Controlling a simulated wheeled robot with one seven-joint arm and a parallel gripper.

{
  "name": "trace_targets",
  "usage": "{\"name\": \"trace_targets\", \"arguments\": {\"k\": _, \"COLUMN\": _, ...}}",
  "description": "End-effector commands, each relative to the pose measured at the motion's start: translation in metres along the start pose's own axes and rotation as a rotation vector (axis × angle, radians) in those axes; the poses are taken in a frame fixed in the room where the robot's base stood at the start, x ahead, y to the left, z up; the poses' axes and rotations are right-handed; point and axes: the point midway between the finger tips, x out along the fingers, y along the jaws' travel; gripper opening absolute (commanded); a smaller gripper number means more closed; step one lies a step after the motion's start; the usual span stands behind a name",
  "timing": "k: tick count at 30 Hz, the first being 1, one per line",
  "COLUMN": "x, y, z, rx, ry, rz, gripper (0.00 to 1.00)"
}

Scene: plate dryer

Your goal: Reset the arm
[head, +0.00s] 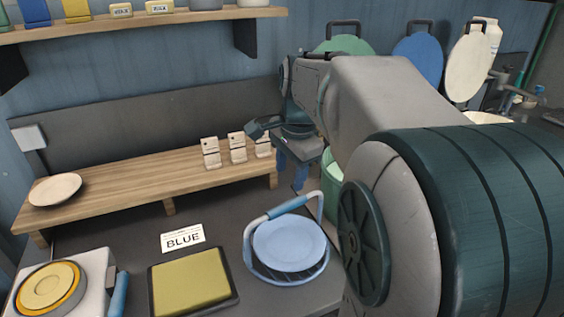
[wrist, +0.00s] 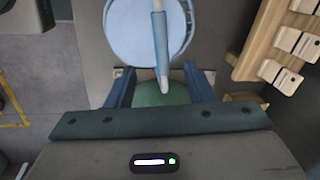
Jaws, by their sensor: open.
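My gripper (head: 290,170) hangs from my arm behind the blue dish basket in the head view, with its blue fingers pointing down. In the wrist view my gripper (wrist: 161,90) is open, its two blue fingers apart, with nothing held between them. The round basket holds a light blue plate (head: 290,243) and has a blue-gripped handle (head: 289,207) arching over it. The basket's handle also shows in the wrist view (wrist: 160,45), ahead of the fingers. My large arm links hide much of the right side of the head view.
A wooden shelf (head: 110,185) carries a cream plate (head: 55,190) and several white tags. A BLUE card (head: 183,238), a yellow-green pad (head: 190,281) and a yellow dish on a white device (head: 48,288) are nearby. A green container (head: 332,172) stands close beside my gripper.

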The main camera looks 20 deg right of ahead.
Motion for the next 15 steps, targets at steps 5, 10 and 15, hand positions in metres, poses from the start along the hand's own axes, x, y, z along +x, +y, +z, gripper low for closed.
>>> {"name": "trace_targets", "arguments": {"k": 5, "x": -0.004, "y": 0.000, "z": 0.001, "rx": -0.004, "ry": 0.000, "rz": 0.000, "gripper": 0.48}}
{"name": "trace_targets", "arguments": {"k": 10, "x": 0.004, "y": 0.013, "z": 0.018, "rx": -0.155, "ry": 0.009, "rz": -0.004, "gripper": 0.48}}
{"name": "trace_targets", "arguments": {"k": 15, "x": 0.027, "y": 0.048, "z": 0.057, "rx": -0.552, "ry": 0.031, "rz": -0.014, "gripper": 0.48}}
